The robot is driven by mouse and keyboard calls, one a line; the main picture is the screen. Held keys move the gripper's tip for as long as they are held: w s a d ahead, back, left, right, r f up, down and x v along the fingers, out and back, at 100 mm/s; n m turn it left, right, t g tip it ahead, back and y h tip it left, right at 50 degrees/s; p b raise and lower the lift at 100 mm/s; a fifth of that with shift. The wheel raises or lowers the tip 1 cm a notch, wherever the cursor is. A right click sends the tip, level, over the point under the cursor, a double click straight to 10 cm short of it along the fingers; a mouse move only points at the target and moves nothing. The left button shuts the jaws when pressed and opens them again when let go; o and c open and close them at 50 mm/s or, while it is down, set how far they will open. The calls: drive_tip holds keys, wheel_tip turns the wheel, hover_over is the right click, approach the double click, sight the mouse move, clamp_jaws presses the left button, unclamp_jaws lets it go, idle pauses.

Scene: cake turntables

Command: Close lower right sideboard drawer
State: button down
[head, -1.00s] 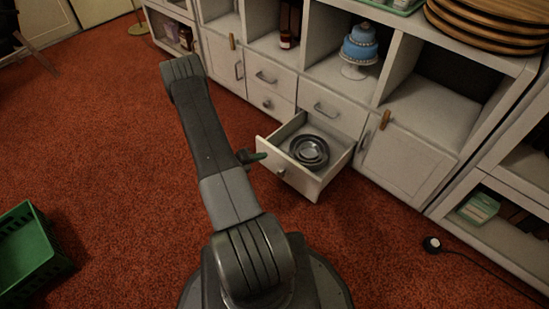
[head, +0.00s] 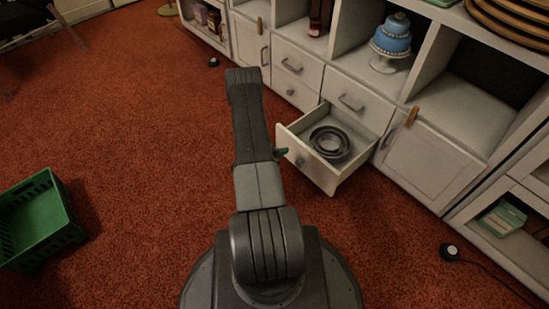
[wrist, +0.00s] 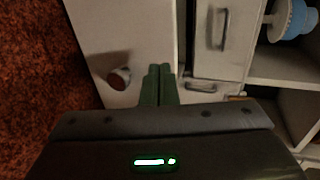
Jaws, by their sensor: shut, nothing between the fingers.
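The lower right sideboard drawer (head: 308,172) stands pulled out in the head view, with dark round pans (head: 330,143) inside. My gripper (head: 283,152) is at the left end of its front, mostly hidden behind my arm. In the wrist view the green fingers of my gripper (wrist: 160,84) are shut together with nothing between them. They overlap the pale drawer front (wrist: 125,35), beside its round knob (wrist: 121,78). I cannot tell whether they touch it.
The upper right drawer (head: 350,98) above is shut. A cupboard door (head: 425,165) is right of the open drawer. A green crate (head: 40,222) stands on the carpet at left.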

sight(298, 143)
drive_tip(key=x, duration=0.2)
drive_tip(key=r+b+x, duration=0.1)
drive_tip(key=x, duration=0.2)
drive_tip(key=shift+w+d, duration=0.1)
drive_tip(key=shift+w+d, duration=0.1)
